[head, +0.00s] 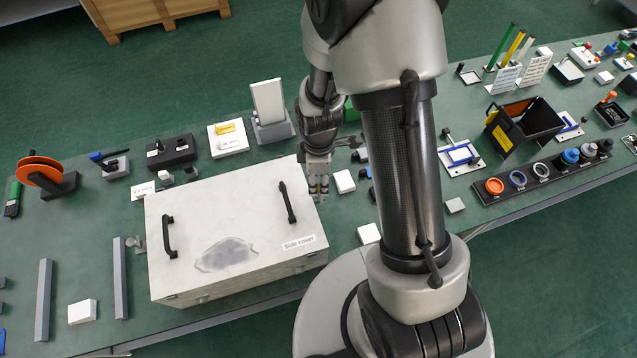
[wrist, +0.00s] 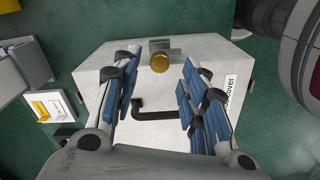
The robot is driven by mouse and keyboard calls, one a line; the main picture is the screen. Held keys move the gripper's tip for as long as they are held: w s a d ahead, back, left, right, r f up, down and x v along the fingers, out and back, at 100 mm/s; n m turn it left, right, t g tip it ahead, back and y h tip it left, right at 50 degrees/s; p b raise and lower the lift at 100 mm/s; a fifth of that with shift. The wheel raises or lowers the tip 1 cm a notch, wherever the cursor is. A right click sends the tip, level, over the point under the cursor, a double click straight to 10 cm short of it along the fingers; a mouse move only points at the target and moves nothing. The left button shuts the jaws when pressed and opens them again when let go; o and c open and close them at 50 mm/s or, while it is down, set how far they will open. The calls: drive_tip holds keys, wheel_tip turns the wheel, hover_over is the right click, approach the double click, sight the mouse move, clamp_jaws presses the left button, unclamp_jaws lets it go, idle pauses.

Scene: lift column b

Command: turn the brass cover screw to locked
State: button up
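The brass cover screw (wrist: 159,62) shows in the wrist view as a round knob on a grey bracket (wrist: 160,44) at the edge of the white side cover box (wrist: 100,68). In the head view I cannot make the screw out clearly near my gripper. My gripper (head: 318,190) is by the right end of the box (head: 190,215) in the head view. In the wrist view my gripper (wrist: 158,68) has its blue-padded fingers wide apart, one either side of the screw in the picture. Nothing is between them that they touch. I cannot tell the screw's turn or any lock mark.
The box top has two black handles (head: 167,237) (head: 287,202) and a "Side cover" label (head: 298,243). Small white blocks (head: 344,181) lie right of the box. A grey stand with a white panel (head: 268,102) is behind. The table is crowded at the right.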

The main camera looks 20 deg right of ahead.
drive_tip(key=shift+f, duration=1.4)
drive_tip(key=shift+c, duration=0.2)
clamp_jaws()
